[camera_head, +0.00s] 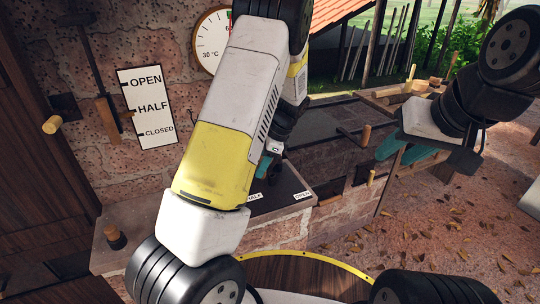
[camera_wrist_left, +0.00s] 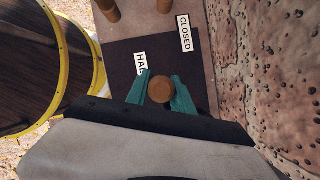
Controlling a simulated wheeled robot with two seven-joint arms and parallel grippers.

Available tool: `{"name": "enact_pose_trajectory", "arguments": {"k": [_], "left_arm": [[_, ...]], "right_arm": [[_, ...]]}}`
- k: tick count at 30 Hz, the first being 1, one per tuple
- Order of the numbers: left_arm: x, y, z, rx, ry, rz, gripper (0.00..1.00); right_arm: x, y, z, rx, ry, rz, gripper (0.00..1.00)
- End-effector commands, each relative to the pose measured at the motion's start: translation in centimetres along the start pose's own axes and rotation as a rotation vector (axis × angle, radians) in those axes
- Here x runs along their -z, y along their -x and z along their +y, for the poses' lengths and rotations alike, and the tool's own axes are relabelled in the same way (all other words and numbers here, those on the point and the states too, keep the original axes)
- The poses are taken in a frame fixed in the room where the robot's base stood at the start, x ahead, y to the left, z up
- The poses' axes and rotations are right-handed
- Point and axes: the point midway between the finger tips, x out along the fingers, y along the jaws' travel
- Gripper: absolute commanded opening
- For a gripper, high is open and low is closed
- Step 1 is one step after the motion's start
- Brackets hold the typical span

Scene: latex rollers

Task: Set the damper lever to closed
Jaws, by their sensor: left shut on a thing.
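My left gripper (camera_wrist_left: 161,84) is shut on a round wooden knob (camera_wrist_left: 161,90), seen from above between its teal fingers in the left wrist view. The knob is close to the HALF label (camera_wrist_left: 140,63) on a dark plate; the CLOSED label (camera_wrist_left: 184,33) lies farther up. In the head view my left arm hides the knob and CLOSED label; the OPEN label (camera_head: 302,195) shows. A wall board (camera_head: 147,107) also reads OPEN, HALF, CLOSED, with a wooden-handled rod (camera_head: 107,120) hanging at its left. My right gripper (camera_head: 398,158) appears open and empty at right.
A stone wall (camera_wrist_left: 275,70) stands close on the right in the left wrist view. A round yellow-rimmed wooden top (camera_head: 300,272) is at the bottom of the head view. A wooden peg (camera_head: 114,236) stands on the ledge. A dial (camera_head: 209,40) is on the wall.

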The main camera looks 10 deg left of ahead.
Motion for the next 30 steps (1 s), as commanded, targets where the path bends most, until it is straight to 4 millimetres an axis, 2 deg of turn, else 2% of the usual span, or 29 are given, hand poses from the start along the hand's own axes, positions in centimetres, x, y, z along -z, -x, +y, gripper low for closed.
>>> {"name": "enact_pose_trajectory", "arguments": {"k": [8, 14, 30], "left_arm": [[-0.1, 0.1, -0.1, 0.007, -0.013, 0.001, 0.0], [-0.9, -0.2, -0.6, 0.034, -0.079, -0.001, 0.0], [-4.5, -1.6, -4.2, 0.192, -0.458, -0.014, 0.0]], "right_arm": [[0.0, 0.0, 0.0, 0.0, 0.0, 0.0, 0.36], [0.0, 0.0, 0.0, 0.0, 0.0, 0.0, 0.36], [0.0, 0.0, 0.0, 0.0, 0.0, 0.0, 0.36]]}}
